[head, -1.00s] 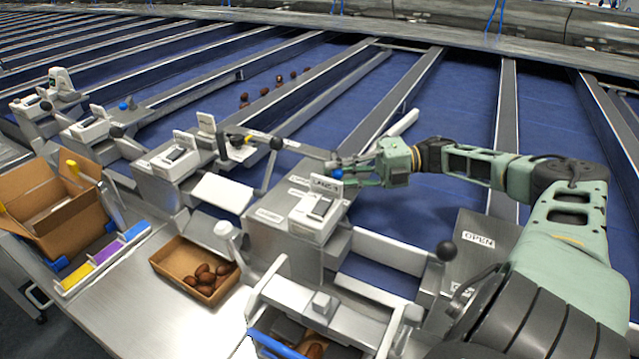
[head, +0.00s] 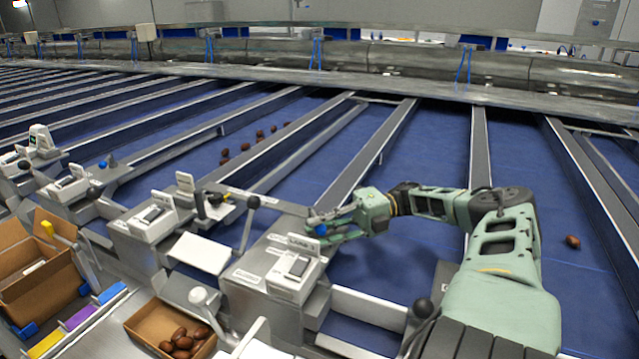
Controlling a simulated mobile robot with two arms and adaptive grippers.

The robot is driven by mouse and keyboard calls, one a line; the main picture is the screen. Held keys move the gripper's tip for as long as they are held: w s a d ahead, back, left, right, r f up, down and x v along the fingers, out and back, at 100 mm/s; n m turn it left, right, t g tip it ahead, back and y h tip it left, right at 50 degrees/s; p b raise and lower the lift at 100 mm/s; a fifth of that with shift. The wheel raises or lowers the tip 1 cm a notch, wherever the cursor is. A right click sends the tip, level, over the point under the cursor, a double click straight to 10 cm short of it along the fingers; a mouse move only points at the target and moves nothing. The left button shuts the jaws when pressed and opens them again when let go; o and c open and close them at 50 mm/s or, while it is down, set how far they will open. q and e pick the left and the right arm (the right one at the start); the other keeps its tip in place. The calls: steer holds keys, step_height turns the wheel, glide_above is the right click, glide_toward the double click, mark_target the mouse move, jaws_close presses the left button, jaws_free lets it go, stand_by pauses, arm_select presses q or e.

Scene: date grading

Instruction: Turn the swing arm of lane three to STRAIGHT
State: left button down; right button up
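My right gripper (head: 332,226) is at the head of a lane, just behind a white box with a small label plate (head: 297,243); the label is too small to read surely. Its fingers are at a blue knob (head: 320,230) of the swing arm there. The knob shows near the fingertips; whether they are clamped on it is unclear. The rest of this swing arm is hidden behind the gripper or not distinct from the lane divider (head: 372,150). My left gripper is not in view.
A lever with a black ball (head: 253,202) stands left of the box, another black ball (head: 423,307) to the right. A carton of dates (head: 146,322) is at the front. Several dates (head: 260,133) lie on a lane further left; one (head: 572,241) lies at right.

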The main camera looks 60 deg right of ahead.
steer(key=shift+o, duration=1.1)
steer(key=v, duration=0.7)
steer(key=shift+d, duration=0.2)
steer(key=shift+s, duration=0.1)
